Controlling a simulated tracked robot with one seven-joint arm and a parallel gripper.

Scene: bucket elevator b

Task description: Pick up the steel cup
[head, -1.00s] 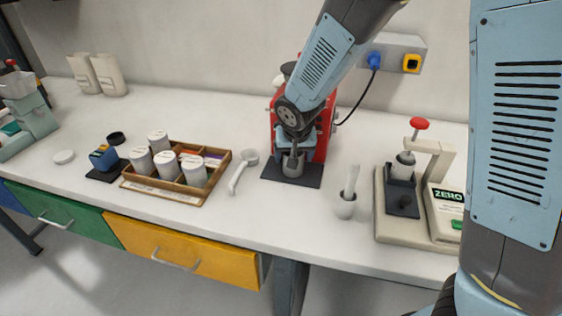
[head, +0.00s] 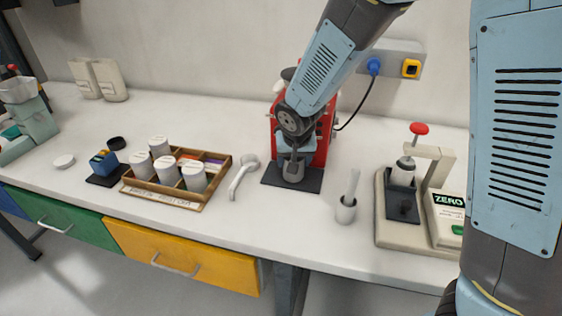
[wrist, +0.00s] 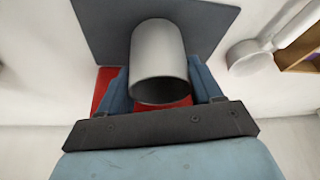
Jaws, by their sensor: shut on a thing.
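The steel cup (head: 293,170) is a small grey cylinder at the dark mat (head: 306,185) in front of the red machine (head: 321,146). In the wrist view the cup (wrist: 160,60) sits between the two blue fingers of my gripper (wrist: 162,84), its dark opening facing the camera. My gripper (head: 292,160) comes down from above and is shut on the cup. The cup looks upright in the head view. I cannot tell whether its base touches the mat. My arm hides part of the red machine.
A white scoop (head: 243,176) lies left of the mat. A wooden tray (head: 216,184) with several white jars stands further left. A blue plug's cable runs behind.

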